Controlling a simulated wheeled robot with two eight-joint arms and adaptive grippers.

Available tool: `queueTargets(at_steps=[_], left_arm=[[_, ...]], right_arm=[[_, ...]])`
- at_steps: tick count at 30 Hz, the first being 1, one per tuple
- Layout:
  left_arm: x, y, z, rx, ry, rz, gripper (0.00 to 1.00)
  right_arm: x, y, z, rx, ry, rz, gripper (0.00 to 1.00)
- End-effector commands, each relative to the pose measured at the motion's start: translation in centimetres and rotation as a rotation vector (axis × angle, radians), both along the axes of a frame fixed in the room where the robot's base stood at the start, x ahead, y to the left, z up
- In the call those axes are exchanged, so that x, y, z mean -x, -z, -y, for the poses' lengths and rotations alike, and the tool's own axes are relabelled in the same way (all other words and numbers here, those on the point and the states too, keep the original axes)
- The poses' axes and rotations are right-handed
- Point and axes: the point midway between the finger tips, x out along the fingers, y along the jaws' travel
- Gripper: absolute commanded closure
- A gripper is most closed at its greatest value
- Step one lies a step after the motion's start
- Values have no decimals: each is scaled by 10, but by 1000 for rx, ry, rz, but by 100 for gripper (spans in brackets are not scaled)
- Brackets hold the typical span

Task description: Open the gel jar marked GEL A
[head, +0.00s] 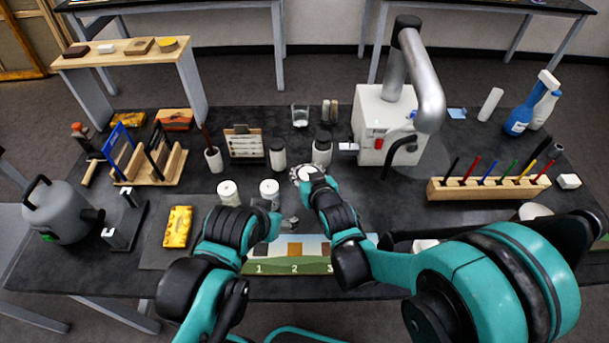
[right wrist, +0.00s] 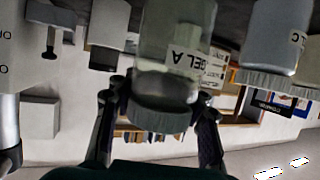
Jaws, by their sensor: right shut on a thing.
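The gel jar marked GEL A (right wrist: 182,60) fills the middle of the right wrist view, upside down in that picture. Its ridged grey lid (right wrist: 160,118) is between the two fingers of my right gripper (right wrist: 160,108), which is shut on it. In the head view the jar's white top (head: 303,173) shows beside my right gripper (head: 312,180), which hides most of the jar. My left gripper (head: 282,220) is low over the table to its left; its fingers are too small to read.
Two white-lidded jars (head: 228,192) (head: 269,189) stand left of the gripped one. Dark-capped jars (head: 277,153) (head: 321,148) stand behind. A white machine with a grey duct (head: 376,125) is at back right. A numbered board (head: 294,262) lies in front.

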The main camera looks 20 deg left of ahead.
Motion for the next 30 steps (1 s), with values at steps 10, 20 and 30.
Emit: queueTargets(at_steps=[10,20,30], left_arm=[[0,-26,0,0,0,0,35],[0,-26,0,0,0,0,35],[0,-26,0,0,0,0,35]], right_arm=[[0,-56,0,-1,0,1,100],[0,-58,0,-1,0,1,74],[0,-58,0,-1,0,1,100]])
